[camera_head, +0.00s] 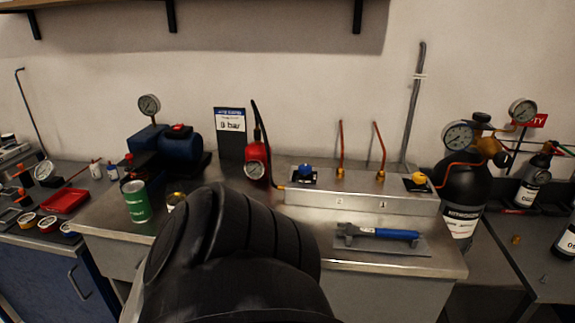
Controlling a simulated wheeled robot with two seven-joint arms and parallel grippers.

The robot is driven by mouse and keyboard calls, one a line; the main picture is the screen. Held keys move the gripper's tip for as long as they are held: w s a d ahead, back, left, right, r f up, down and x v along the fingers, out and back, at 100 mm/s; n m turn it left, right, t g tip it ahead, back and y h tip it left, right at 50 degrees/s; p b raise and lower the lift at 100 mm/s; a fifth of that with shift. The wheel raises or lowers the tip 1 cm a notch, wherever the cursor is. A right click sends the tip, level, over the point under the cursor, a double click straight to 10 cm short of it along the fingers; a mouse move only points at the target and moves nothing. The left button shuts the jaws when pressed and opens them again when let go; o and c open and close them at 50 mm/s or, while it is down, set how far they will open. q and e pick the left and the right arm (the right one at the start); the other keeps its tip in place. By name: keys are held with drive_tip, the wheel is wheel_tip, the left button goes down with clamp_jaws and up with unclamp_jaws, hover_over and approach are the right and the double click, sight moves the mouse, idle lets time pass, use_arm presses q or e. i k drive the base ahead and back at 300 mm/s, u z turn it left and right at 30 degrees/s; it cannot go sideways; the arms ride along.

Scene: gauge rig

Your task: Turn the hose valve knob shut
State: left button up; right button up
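A steel manifold box (330,202) stands on the bench right of centre. A blue knob (306,170) sits on its top left and a yellow knob (419,179) on its top right. A red hand gauge with a black hose (256,160) is left of the box, near the blue knob. I cannot tell which knob belongs to the hose, or how far either is turned. A large black arm part of mine fills the lower middle and hides part of the bench front. Neither of my grippers shows.
A blue-handled tool (385,233) lies on a grey plate before the manifold. A black gas cylinder (464,200) with gauges stands right. A blue compressor (180,148), a green can (137,201) and a red tray (64,201) are left. Two copper pipes rise from the manifold.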

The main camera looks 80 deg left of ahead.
sight(304, 170)
drive_tip(key=u, duration=1.75)
